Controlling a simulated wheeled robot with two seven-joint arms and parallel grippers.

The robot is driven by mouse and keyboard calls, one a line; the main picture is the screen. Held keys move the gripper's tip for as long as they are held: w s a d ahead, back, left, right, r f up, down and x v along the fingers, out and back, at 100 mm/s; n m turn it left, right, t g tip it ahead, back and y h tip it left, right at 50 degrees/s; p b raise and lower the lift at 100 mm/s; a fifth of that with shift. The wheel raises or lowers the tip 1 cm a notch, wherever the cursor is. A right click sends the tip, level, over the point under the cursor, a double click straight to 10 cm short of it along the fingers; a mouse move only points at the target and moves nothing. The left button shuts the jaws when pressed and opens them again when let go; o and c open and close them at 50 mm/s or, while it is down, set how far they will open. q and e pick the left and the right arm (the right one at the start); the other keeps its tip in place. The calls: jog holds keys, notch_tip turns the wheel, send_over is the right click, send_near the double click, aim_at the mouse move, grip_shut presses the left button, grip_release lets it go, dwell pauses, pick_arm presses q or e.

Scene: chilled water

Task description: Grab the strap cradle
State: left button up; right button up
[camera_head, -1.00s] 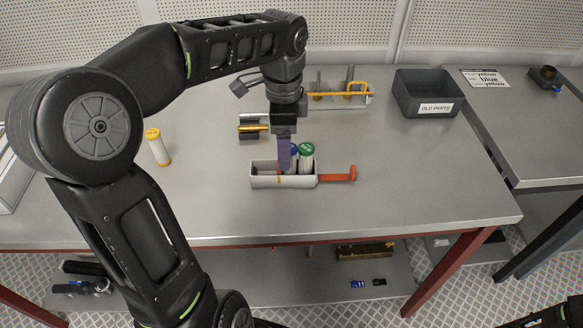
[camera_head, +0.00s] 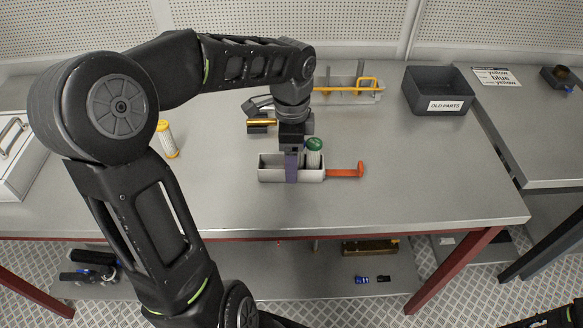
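A pale open cradle (camera_head: 272,175) stands on the metal bench, with an orange handle (camera_head: 347,171) sticking out of its right end. This looks like the strap cradle. A white cartridge with a green cap (camera_head: 314,150) stands at the cradle's right part. My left gripper (camera_head: 291,174) points down at the middle of the cradle, its purple finger overlapping the front wall. Whether it touches or grips the wall is not clear, and its finger gap is hidden. My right gripper is out of view.
A yellow-capped cartridge (camera_head: 167,140) stands at left. A grey rack with a yellow bar (camera_head: 345,90) and the dark OLD PARTS bin (camera_head: 437,92) stand at the back. Bare bench (camera_head: 430,185) lies right of the cradle.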

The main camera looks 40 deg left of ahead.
pick_arm(q)
notch_tip(320, 180, down, 2)
jog(key=shift+f, duration=0.15)
jog(key=shift+c, duration=0.4)
grip_shut()
dwell(0.8)
